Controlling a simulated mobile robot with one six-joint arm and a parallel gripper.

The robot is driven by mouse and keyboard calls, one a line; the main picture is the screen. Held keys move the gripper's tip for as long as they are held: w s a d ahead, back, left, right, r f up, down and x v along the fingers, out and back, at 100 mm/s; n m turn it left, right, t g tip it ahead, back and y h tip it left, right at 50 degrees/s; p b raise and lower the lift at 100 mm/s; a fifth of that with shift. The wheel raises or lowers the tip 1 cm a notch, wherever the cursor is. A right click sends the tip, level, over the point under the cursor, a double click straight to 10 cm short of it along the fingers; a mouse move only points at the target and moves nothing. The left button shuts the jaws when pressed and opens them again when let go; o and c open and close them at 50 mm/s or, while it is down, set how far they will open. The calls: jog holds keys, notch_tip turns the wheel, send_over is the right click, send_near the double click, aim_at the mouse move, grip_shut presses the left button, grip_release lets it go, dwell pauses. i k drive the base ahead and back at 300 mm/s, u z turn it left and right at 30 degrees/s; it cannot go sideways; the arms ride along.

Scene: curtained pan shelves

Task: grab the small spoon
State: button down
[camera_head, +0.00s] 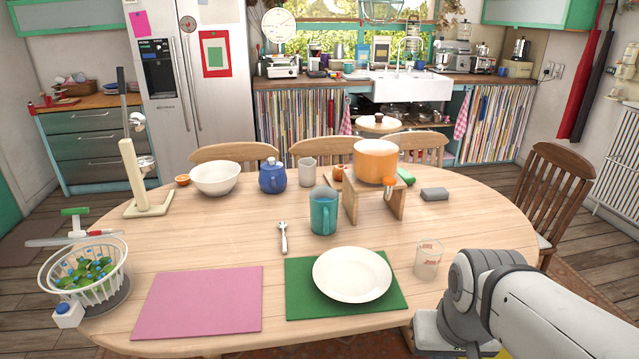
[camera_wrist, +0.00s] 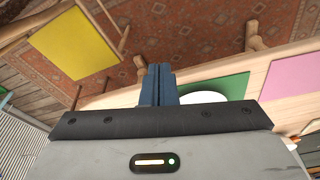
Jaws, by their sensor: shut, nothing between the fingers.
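A small metal utensil that looks like the spoon (camera_head: 283,238) lies on the bare wooden table (camera_head: 200,243) in the head view. It is left of the teal mug (camera_head: 323,212) and just behind the green mat (camera_head: 300,295). My gripper (camera_wrist: 158,70) shows in the wrist view with its two blue-grey fingers shut together and nothing between them. It points past the table edge, above the rug, with part of the table in view. The spoon does not show in the wrist view. In the head view my arm is at the lower right, and the fingers are not visible.
A white plate (camera_head: 352,273) sits on the green mat, with a pink mat (camera_head: 198,302) to its left. A clear measuring cup (camera_head: 428,260) stands near my arm. An orange pot (camera_head: 375,161) stands on a small wooden stand. Chairs surround the table's far side and right.

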aim_at(282, 225)
jog(key=k, duration=0.6)
jog(key=u, duration=0.6)
jog(key=i, duration=0.75)
jog(key=u, duration=0.45)
jog(key=i, duration=0.95)
jog(key=z, duration=0.55)
